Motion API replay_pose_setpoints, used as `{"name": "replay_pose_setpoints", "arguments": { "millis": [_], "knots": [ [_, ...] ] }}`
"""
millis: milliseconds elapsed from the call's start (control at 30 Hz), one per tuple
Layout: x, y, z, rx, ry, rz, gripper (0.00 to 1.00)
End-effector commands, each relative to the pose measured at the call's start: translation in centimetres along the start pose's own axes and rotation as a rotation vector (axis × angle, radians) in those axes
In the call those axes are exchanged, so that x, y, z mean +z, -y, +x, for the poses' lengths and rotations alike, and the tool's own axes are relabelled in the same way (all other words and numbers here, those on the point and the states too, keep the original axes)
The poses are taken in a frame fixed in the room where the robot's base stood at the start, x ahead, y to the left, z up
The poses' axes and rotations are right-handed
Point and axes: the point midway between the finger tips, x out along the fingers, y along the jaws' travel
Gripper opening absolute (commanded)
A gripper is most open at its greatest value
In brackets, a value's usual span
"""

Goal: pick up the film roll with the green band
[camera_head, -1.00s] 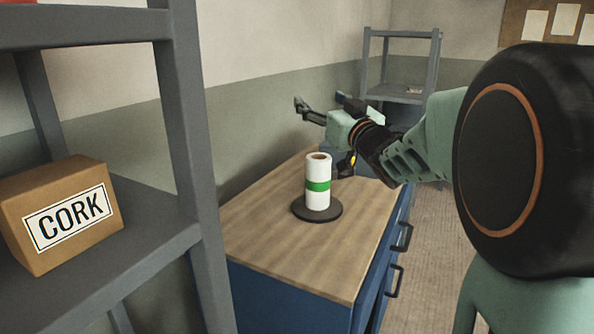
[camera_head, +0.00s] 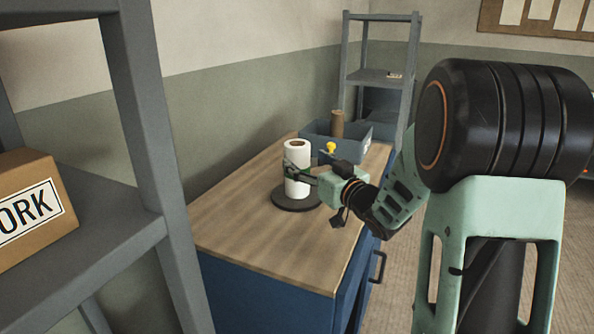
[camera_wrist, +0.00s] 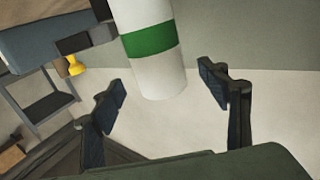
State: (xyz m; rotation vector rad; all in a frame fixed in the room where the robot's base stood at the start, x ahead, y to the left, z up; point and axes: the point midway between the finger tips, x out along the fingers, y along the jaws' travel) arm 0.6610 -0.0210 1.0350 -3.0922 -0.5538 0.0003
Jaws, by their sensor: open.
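The film roll (camera_head: 298,153) is a white upright cylinder on a round dark base (camera_head: 284,203) on the wooden bench top. Its green band (camera_wrist: 150,39) shows clearly in the wrist view and is mostly covered by my gripper in the head view. My gripper (camera_head: 297,173) reaches in from the right at about band height. In the wrist view my gripper (camera_wrist: 163,84) is open, with one finger on each side of the roll (camera_wrist: 158,76) and a gap showing beside both fingers.
A blue bin (camera_head: 356,150) with a brown roll (camera_head: 337,123) and a yellow item (camera_head: 331,147) is at the bench's far end. The bench front (camera_head: 265,255) is clear.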

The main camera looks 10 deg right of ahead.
Motion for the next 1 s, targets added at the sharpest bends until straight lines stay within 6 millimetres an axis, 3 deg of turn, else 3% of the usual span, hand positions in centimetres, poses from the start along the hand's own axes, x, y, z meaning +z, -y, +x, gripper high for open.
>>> {"name": "replay_pose_setpoints", "arguments": {
  "millis": [400,700,1000],
  "knots": [
    [0.5,-0.1,5.0,0.000,0.000,0.000,0.69],
    [0.4,-0.1,5.4,0.001,0.000,-0.001,0.69],
    [0.4,-0.1,5.4,0.001,0.000,-0.001,0.35]
  ]
}}
